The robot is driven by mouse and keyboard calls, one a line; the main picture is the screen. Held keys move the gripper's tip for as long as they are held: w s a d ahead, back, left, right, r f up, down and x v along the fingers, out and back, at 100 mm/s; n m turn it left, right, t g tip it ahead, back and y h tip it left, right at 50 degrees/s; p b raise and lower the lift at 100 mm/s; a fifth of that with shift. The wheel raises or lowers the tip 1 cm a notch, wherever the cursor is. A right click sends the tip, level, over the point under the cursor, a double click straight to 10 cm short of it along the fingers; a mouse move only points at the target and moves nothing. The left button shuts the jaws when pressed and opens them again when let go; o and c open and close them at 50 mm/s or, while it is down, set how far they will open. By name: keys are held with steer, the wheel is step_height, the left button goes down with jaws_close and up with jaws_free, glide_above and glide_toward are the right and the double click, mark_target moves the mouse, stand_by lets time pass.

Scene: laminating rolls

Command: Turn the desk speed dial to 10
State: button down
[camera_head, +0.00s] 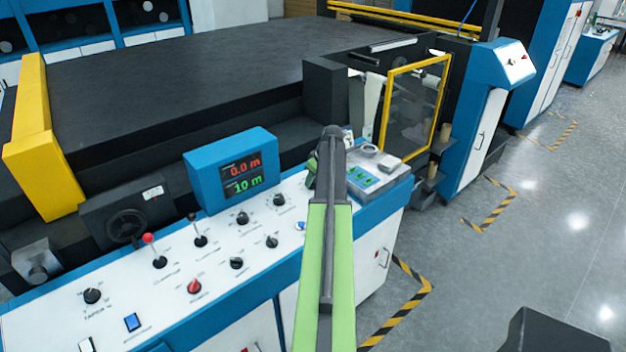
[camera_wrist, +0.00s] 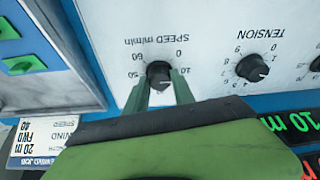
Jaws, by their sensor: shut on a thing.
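The speed dial (camera_wrist: 158,75) is a small black knob on the white desk panel, under upside-down "SPEED m/min" lettering in the wrist view. The two green fingers of my gripper (camera_wrist: 160,88) are closed on it, one on each side. The dial's pointer is too small and dark to read against the printed scale. In the head view my gripper (camera_head: 311,172) reaches the right part of the desk, partly behind my green arm, and the speed dial is hidden there.
The tension dial (camera_wrist: 252,68) sits close beside the speed dial. A blue display (camera_head: 232,168) shows 0.0 m in red and 10 m in green. Several other knobs, levers and buttons stand on the desk (camera_head: 215,262). A card (camera_wrist: 40,143) and green buttons lie near my gripper.

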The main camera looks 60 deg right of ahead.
steer(key=c, duration=1.1)
jaws_free()
steer(key=shift+o, duration=0.2)
steer(key=p+v, duration=1.6)
steer(key=v, duration=0.1)
steer(key=shift+r, duration=0.2)
steer(key=shift+s, duration=0.15)
